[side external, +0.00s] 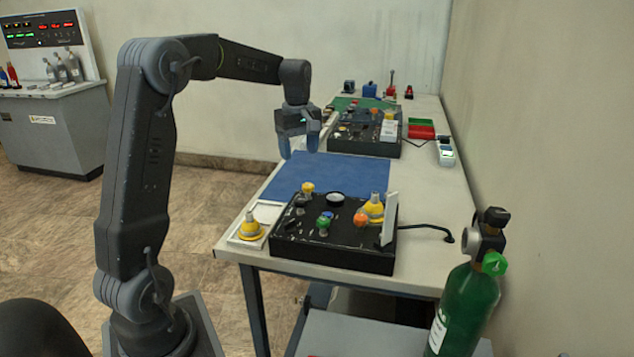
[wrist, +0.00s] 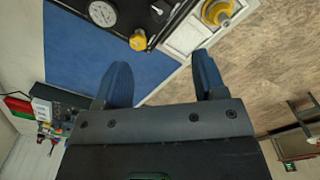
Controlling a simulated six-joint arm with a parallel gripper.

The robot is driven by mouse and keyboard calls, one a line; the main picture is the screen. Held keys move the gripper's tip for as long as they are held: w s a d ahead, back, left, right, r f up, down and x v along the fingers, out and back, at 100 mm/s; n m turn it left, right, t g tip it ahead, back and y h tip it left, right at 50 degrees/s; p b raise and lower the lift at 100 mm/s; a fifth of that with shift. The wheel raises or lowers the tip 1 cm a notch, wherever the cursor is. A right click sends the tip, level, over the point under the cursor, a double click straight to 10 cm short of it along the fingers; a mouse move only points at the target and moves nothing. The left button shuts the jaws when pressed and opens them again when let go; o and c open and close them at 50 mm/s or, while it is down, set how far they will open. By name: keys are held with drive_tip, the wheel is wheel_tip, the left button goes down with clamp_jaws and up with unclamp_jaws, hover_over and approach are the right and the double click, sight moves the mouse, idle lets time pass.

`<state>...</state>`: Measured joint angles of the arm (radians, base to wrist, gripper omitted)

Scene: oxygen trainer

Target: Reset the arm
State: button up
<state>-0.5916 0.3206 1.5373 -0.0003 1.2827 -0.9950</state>
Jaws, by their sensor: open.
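My gripper (side external: 299,150) hangs from my raised arm above the far left part of the blue mat (side external: 345,176) on the bench. Its two blue fingers are apart with nothing between them. In the wrist view the open fingers of my gripper (wrist: 160,82) point toward the mat's edge and the floor beyond. The gripper is clear of the bench and touches nothing that I can see.
A black control box (side external: 330,245) with knobs and a gauge stands at the near end, beside a white tray (side external: 268,212) holding a yellow fitting (side external: 250,228). A second box (side external: 365,140) stands farther back. A green cylinder (side external: 468,310) stands at front right. The mat is bare.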

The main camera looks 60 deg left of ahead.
drive_tip(key=s+d+r+m+t, duration=0.2)
drive_tip(key=s+d+m, duration=0.4)
drive_tip(key=d, duration=0.4)
drive_tip(key=s+d+r+m+t, duration=0.2)
drive_tip(key=s+d+m, duration=0.45)
drive_tip(key=d, duration=0.45)
drive_tip(key=s+d+f+m+t, duration=0.1)
drive_tip(key=s+d+f+m, duration=0.1)
drive_tip(key=s+d+m, duration=0.2)
drive_tip(key=s+m, duration=0.1)
drive_tip(key=s, duration=0.1)
drive_tip(key=shift+s+d+f+m+t, duration=0.25)
drive_tip(key=shift+s+f+m+t, duration=0.05)
drive_tip(key=shift+s+f+m, duration=0.05)
